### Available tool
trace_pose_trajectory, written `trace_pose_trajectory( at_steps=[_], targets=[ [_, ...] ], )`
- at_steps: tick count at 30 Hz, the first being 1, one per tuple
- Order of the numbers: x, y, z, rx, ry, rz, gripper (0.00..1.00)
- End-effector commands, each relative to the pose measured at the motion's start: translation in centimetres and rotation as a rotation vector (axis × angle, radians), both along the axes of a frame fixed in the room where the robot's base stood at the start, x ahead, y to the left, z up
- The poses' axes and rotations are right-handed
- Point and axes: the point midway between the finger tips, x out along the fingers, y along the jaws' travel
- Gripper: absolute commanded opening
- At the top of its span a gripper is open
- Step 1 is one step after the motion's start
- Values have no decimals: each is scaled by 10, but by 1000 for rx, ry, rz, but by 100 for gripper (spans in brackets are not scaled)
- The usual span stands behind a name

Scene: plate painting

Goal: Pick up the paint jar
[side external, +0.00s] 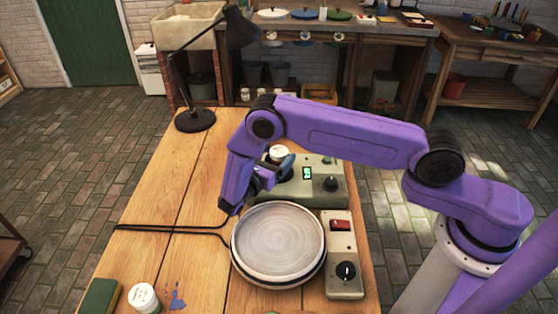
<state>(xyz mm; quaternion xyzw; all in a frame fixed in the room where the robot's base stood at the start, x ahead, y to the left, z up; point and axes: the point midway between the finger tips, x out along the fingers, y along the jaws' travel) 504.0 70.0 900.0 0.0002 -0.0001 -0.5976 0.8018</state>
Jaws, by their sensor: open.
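A paint jar with a white lid (278,151) stands at the grey-green device with a small lit display (314,192). My gripper and wrist partly cover it, and I cannot see its base. A second white-lidded jar (144,295) stands at the near left of the table, far from my gripper. My gripper (281,168) is open, on its side, pointing right across the front of the jar at the device. I cannot tell whether the fingers are around that jar or only beside it.
A round grey plate (278,241) sits on a turntable in front of my gripper, with a control box (343,252) to its right. A black desk lamp (195,120) stands at the back left. A green block (98,298) lies at the near left. The left table middle is clear except for cables.

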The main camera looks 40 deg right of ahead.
Motion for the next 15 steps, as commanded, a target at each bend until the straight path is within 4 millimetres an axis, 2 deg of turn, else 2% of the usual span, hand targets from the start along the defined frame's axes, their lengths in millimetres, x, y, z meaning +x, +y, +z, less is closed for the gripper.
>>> trace_pose_trajectory(
  at_steps=[8,15],
  targets=[
    [11,-37,-3,-1,2,-4,86],
    [13,-41,-3,0,0,0,86]
  ],
)
